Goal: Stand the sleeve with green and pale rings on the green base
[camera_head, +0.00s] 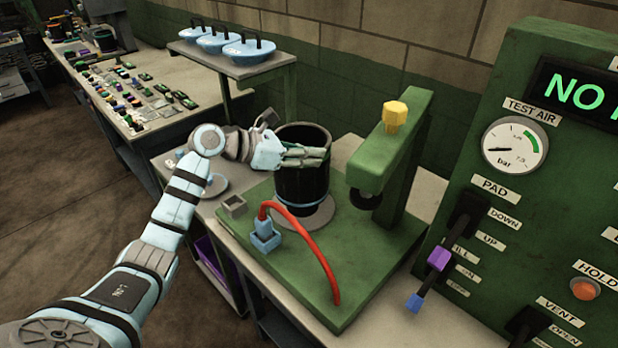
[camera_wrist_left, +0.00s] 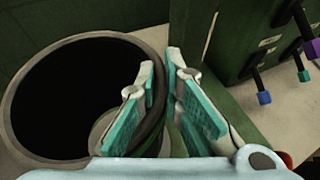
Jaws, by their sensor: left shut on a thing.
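A dark, wide sleeve (camera_head: 300,193) is upright over the pale round disc (camera_head: 318,219) on the green base (camera_head: 350,285). The right gripper is not in view.
A green press arm with a yellow knob (camera_head: 395,115) rises right of the sleeve. A red hose (camera_head: 312,247) arches in front from a blue fitting (camera_head: 265,238). A green control panel (camera_head: 545,190) with levers stands at right. Blue lidded pans (camera_head: 250,52) sit on a shelf behind.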

